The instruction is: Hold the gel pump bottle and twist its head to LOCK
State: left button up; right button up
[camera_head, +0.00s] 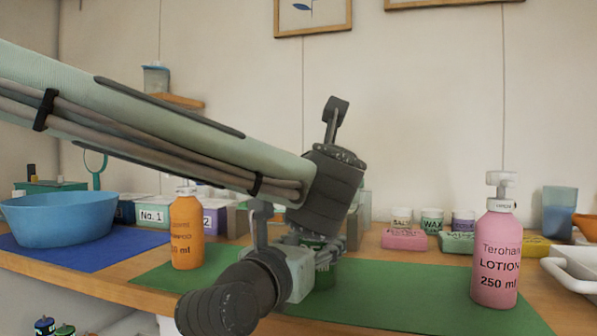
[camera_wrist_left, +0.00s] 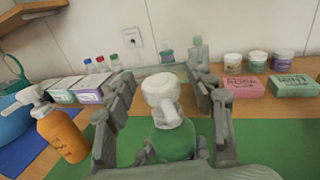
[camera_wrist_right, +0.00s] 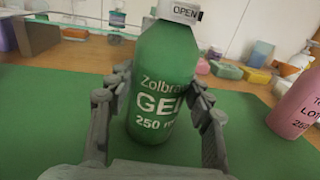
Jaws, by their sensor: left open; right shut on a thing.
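The green gel pump bottle (camera_wrist_right: 160,75) stands upright in the right wrist view. Its collar tag (camera_wrist_right: 185,12) reads OPEN. My right gripper (camera_wrist_right: 158,88) is shut on the bottle's body, one finger on each side. In the left wrist view the white pump head (camera_wrist_left: 163,98) sits between the spread fingers of my open left gripper (camera_wrist_left: 163,82), with a gap on both sides. In the head view only part of the green bottle (camera_head: 322,272) shows; arm parts hide its head and my left gripper's fingers.
An orange pump bottle (camera_head: 186,235) stands left on the green mat (camera_head: 400,292), a pink lotion bottle (camera_head: 497,262) right. A blue bowl (camera_head: 58,218) is far left. Small jars (camera_head: 432,220) and soap boxes (camera_head: 404,239) line the back. The mat between green and pink bottles is clear.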

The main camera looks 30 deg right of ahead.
pick_arm(q)
jog(key=c, duration=1.2)
jog(key=n+t+y, duration=0.1)
jog(key=n+y, duration=0.1)
jog(key=n+t+y, duration=0.1)
jog(key=n+y, duration=0.1)
jog(key=y, duration=0.1)
jog(key=shift+d+t, duration=0.2)
jog(key=shift+t, duration=0.1)
jog(key=shift+w+a+n+y, duration=0.15)
jog(key=shift+n+y, duration=0.25)
jog(key=shift+y, duration=0.6)
jog(key=shift+r, duration=0.1)
jog(key=o, duration=1.2)
jog(key=shift+s, duration=0.2)
